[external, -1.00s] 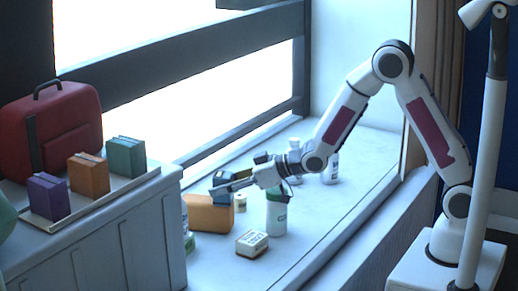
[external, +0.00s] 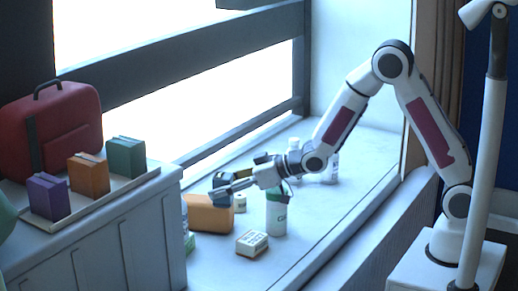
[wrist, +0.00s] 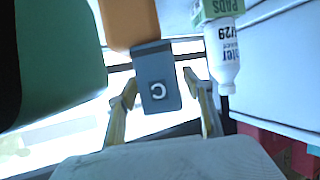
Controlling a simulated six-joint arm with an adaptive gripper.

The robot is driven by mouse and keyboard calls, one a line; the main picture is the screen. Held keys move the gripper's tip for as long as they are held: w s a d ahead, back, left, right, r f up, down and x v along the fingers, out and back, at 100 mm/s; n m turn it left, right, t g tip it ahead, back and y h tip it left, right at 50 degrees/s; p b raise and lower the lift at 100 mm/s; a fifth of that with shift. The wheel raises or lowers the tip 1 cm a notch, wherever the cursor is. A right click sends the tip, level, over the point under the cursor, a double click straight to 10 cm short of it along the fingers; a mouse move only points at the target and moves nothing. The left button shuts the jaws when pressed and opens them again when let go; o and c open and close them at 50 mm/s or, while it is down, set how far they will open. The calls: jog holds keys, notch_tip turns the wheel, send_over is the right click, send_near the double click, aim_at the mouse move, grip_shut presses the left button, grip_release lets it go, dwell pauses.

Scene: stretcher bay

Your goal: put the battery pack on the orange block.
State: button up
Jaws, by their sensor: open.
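The battery pack (wrist: 157,68) is a grey-blue block with a white C mark. In the wrist view it lies between my open fingertips, with a gap on both sides, and overlaps the near end of the orange block (wrist: 130,22). In the external view the orange block (external: 205,215) lies on the sill, and the battery pack (external: 222,179) shows at its top right, partly hidden by my fingers. My gripper (external: 228,188) is open around the pack; it also shows in the wrist view (wrist: 161,85). The contact under the pack is hidden.
A white and green canister (external: 277,214) stands close under my wrist, with a small cream box (external: 252,243) in front. A white bottle (wrist: 222,50) and green box (wrist: 220,8) are near the orange block. A cabinet (external: 120,240) borders the left.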

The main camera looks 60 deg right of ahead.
jog(key=v, duration=1.2)
dwell(0.3)
jog(key=shift+d+r, duration=0.1)
dwell(0.7)
jog(key=s+d+r+h, duration=0.1)
jog(key=d, duration=0.1)
jog(key=s+d+r+m+h, duration=0.1)
jog(key=d, duration=0.1)
jog(key=s+d+r, duration=0.1)
jog(key=shift+s+d+g+h, duration=0.3)
jog(key=shift+d+g+h, duration=0.1)
jog(key=s+d+r+m+g+h, duration=0.1)
jog(key=s+d+g, duration=0.2)
jog(key=s, duration=1)
jog(key=s+d+r+m+g+h, duration=0.1)
jog(key=s+d+r+m+g, duration=0.1)
jog(key=s, duration=1.2)
jog(key=shift+d+m+g, duration=0.3)
jog(key=shift+d+g, duration=0.2)
jog(key=shift+d, duration=0.4)
